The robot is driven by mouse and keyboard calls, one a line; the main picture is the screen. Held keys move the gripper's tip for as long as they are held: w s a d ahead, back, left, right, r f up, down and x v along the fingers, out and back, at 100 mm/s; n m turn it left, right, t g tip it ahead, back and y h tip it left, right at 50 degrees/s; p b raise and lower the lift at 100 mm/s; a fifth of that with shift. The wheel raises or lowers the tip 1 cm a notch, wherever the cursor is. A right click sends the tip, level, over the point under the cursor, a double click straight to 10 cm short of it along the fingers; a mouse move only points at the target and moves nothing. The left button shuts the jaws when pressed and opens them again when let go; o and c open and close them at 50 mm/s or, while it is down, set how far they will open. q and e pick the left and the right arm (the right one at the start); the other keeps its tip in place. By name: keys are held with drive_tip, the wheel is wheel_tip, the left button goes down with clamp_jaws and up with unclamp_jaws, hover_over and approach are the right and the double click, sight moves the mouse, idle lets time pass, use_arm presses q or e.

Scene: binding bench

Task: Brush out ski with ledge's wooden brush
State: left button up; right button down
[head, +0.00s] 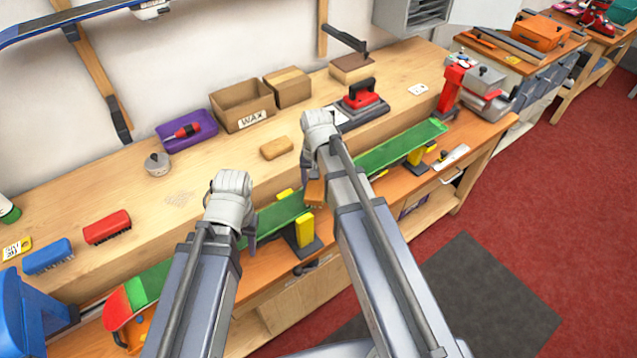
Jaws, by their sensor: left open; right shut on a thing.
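The green ski (400,147) lies along the front of the bench, from its red tip (118,309) at lower left to its far end at upper right. Yellow-topped supports (304,228) stand beneath it. My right gripper (316,165) is over the middle of the ski, shut on a brown wooden brush (315,192). My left gripper (240,205) is open and empty above the ski, left of the right one. My arms hide parts of the ski.
On the raised ledge (200,170) are a red brush (107,227), a blue brush (48,256), a tan block (277,148), a purple tray (186,130), a wax box (243,105) and a red iron (362,98). A metal scraper (450,157) lies at the bench's front right.

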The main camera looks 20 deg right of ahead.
wheel_tip(320, 180, up, 6)
drive_tip(key=p, duration=0.6)
drive_tip(key=shift+d, duration=0.1)
wheel_tip(320, 180, up, 3)
drive_tip(key=p, duration=0.3)
drive_tip(key=shift+r, duration=0.1)
idle(0.6)
